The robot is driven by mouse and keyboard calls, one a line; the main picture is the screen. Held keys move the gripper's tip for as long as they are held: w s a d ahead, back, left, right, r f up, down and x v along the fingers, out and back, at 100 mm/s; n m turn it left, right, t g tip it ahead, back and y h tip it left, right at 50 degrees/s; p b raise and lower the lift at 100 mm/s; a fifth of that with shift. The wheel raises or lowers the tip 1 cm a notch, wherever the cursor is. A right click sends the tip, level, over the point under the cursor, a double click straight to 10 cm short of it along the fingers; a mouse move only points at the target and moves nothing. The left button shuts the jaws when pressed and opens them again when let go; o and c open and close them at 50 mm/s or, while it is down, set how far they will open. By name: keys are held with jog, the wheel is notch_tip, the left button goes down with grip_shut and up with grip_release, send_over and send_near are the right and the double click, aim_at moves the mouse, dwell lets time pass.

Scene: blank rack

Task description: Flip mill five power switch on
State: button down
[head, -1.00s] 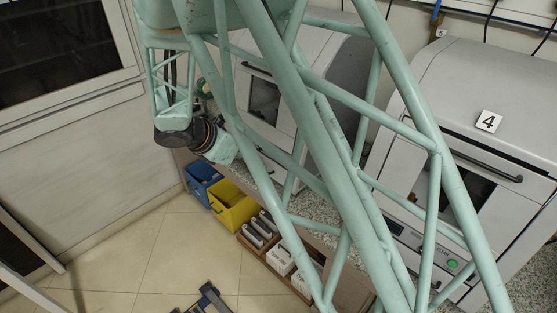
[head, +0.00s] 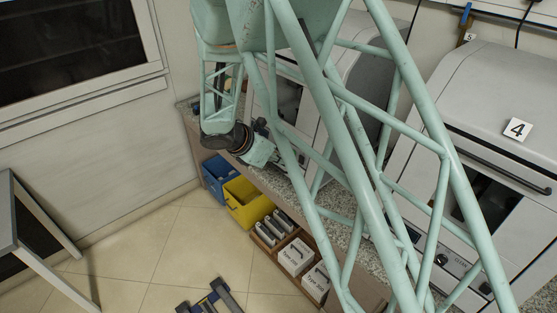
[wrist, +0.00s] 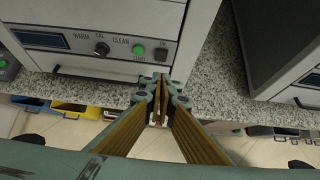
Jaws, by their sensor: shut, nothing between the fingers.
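In the wrist view a pale mill shows its front panel (wrist: 118,33), with a display, a knob (wrist: 101,48), a green button (wrist: 138,49) and a small dark power switch (wrist: 161,52) at the right end. No number shows on this mill, and the switch's position is too small to tell. My gripper (wrist: 160,88) is shut and empty, its fingertips just below the switch in the picture; I cannot tell whether they touch the panel. In the head view my gripper (head: 278,160) is partly hidden by my arm, in front of the far mill (head: 290,98).
A mill marked 4 (head: 510,160) stands at the right, on the speckled counter (wrist: 215,85). A blue bin (head: 217,170) and a yellow bin (head: 246,205) sit below the counter. The tiled floor (head: 160,260) is partly clear.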

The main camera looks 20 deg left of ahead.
jog(key=w+d+f, duration=0.2)
jog(key=w, duration=0.3)
jog(key=shift+w+d+f, duration=0.15)
jog(key=shift+w+d, duration=0.05)
jog(key=shift+d, duration=0.1)
jog(key=shift+w+d+r+g+p, duration=0.2)
jog(key=shift+w+g+p, duration=0.1)
jog(key=shift+p, duration=0.7)
jog(key=shift+f, duration=0.15)
jog(key=shift+r, duration=0.35)
jog(key=shift+r, duration=0.35)
jog(key=shift+r, duration=0.1)
jog(key=shift+s, duration=0.1)
